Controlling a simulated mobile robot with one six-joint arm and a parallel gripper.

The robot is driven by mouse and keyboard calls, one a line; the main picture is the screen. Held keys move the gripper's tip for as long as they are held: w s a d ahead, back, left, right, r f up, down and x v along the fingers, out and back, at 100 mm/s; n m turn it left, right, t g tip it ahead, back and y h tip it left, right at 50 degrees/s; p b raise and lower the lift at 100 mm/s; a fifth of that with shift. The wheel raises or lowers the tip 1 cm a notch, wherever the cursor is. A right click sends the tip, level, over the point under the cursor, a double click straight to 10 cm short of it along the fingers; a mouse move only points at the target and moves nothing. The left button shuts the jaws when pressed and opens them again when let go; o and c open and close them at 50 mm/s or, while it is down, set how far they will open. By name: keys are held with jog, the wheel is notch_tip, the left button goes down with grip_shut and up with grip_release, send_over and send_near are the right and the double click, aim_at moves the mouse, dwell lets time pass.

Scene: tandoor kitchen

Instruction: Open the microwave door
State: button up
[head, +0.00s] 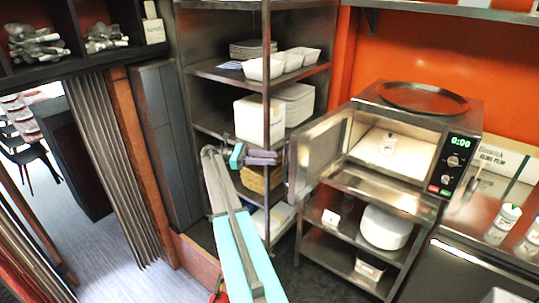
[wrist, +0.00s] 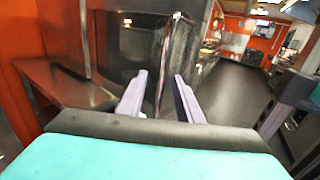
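The microwave (head: 425,112) stands on a steel shelf unit, with a lit 0:00 display. In the wrist view my gripper's two purple fingers (wrist: 158,90) are apart. A shiny vertical strip of the door (wrist: 163,62) shows between them, with gaps visible on both sides. Whether a finger touches the door cannot be told.
A round dark tray (head: 423,98) lies on top of the microwave. A steel rack (head: 226,72) with white containers stands behind my gripper. Bottles (head: 504,222) stand on the counter at right. Below the microwave, a shelf holds stacked white plates (head: 385,228). Open floor (head: 125,262) shows at left.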

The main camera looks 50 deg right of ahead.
jog(key=p, duration=0.4)
jog(key=shift+w+a+r, duration=0.1)
jog(key=shift+w+a, duration=0.15)
dwell(0.8)
